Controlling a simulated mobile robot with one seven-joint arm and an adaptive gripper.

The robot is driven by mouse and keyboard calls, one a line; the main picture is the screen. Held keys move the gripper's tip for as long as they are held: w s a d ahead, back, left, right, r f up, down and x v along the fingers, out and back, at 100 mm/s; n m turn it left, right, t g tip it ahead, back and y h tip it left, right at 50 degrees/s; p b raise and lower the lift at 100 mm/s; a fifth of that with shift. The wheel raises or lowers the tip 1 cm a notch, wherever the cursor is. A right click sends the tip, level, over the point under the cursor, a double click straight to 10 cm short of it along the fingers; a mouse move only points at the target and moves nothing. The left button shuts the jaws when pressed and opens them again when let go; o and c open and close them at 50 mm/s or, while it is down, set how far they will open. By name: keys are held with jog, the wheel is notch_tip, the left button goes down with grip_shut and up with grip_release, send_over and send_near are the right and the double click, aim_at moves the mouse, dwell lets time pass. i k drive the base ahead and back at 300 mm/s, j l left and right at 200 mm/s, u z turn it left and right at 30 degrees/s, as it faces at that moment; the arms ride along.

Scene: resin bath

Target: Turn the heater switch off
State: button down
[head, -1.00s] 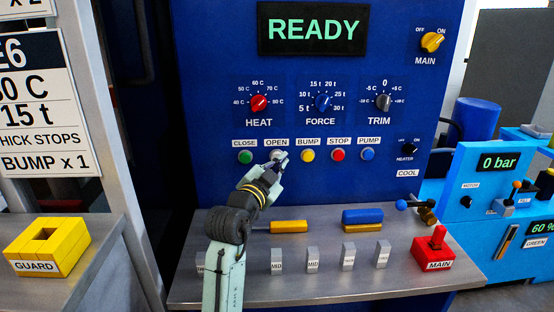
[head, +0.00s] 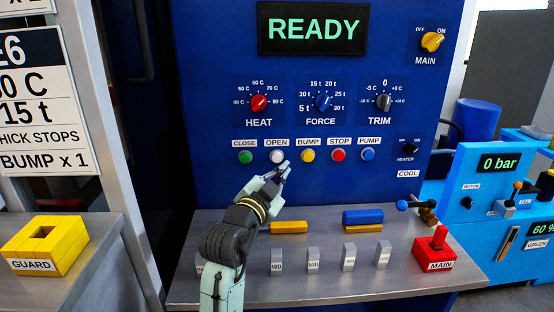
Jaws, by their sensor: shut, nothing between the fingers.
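The heater switch (head: 408,149) is a small black knob on the right of the blue panel, with an OFF/ON scale above it and the label HEATER below. Which mark it points to is too small to tell for certain. A COOL label (head: 408,173) sits under it. My gripper (head: 284,168) is shut and empty. It is in front of the panel, just below the row of buttons and between the white OPEN button (head: 277,156) and the yellow BUMP button (head: 308,155). It is well to the left of the heater switch.
The red STOP button (head: 338,155) and blue PUMP button (head: 368,154) lie between my gripper and the switch. Below, the metal shelf (head: 320,285) holds yellow and blue bars, several grey blocks and a red MAIN block (head: 433,254). A blue-ended lever (head: 415,205) stands below the switch.

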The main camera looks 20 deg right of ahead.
aim_at(410, 148)
jog(key=z, duration=0.7)
